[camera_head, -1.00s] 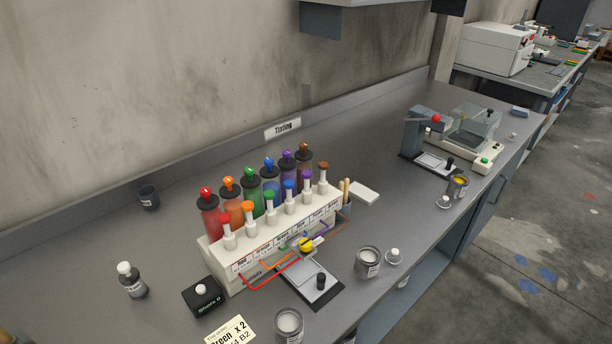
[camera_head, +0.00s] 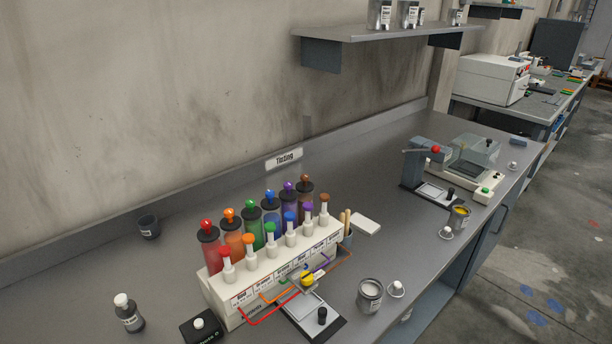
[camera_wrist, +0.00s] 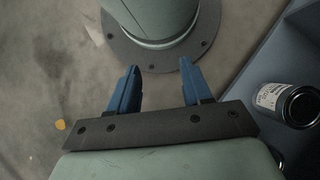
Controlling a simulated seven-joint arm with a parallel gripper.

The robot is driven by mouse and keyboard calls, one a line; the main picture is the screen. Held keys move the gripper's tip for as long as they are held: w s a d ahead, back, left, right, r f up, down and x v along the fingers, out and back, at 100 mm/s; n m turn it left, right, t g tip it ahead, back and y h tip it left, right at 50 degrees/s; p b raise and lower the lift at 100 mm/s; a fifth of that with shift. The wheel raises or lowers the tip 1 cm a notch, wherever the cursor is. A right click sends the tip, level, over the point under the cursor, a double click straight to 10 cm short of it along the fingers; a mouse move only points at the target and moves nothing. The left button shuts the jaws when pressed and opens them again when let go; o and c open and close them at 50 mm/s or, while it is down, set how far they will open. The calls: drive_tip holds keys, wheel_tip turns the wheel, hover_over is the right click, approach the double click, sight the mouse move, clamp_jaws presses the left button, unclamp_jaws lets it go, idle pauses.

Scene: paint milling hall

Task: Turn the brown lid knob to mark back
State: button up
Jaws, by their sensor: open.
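A tinting dispenser (camera_head: 292,262) stands on the grey bench, with a row of coloured canisters behind its white front. The brown canister (camera_head: 305,203) is at the right end of the back row. Its brown lid knob (camera_head: 306,179) sits on a dark lid; its marks are too small to read. A brown-topped white plunger (camera_head: 324,206) stands in front of it. My gripper (camera_wrist: 160,72) shows only in the wrist view, open and empty, with two blue fingers apart above the floor. It is away from the dispenser.
A yellow-knobbed nozzle area (camera_head: 307,279) with coloured tubes is in front of the dispenser. A paint can (camera_head: 369,296) and a wall shelf (camera_head: 385,38) are nearby. A dark can (camera_wrist: 287,104) lies in a blue-grey compartment beside my gripper.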

drive_tip(key=w+d+r+m+t+y, duration=0.2)
drive_tip(key=w+m+t, duration=0.15)
drive_tip(key=w, duration=0.65)
drive_tip(key=w+d+r+m+t+y, duration=0.15)
drive_tip(key=w+m, duration=0.25)
drive_tip(key=w, duration=0.7)
drive_tip(key=w+d+r+m+t+y, duration=0.1)
drive_tip(key=w+d+r+m+t, duration=0.15)
drive_tip(key=w+d+r, duration=0.35)
drive_tip(key=w+d+r+m+t, duration=0.2)
drive_tip(key=w+d+t, duration=0.1)
drive_tip(key=w, duration=0.5)
drive_tip(key=w+d+r+m+t+h, duration=0.1)
drive_tip(key=w+d+r+m+t, duration=0.25)
drive_tip(key=d+r, duration=0.55)
drive_tip(key=w+d+r+m+t+h, duration=0.1)
drive_tip(key=w+d+r+m+t, duration=0.3)
drive_tip(key=d+r, duration=0.6)
drive_tip(key=w+d+r+m+t+h, duration=0.1)
drive_tip(key=w+d+r+m+t, duration=0.15)
drive_tip(key=w+d+r, duration=0.5)
drive_tip(key=a+r+g+y, duration=0.1)
drive_tip(key=a+r+y, duration=0.4)
drive_tip(key=a+r, duration=1.55)
drive_tip(key=m+g+y, duration=0.2)
drive_tip(key=g+y, duration=0.3)
drive_tip(key=g, duration=0.1)
approach(307, 176)
drive_tip(key=x, duration=0.9)
drive_tip(key=shift+a, duration=0.1)
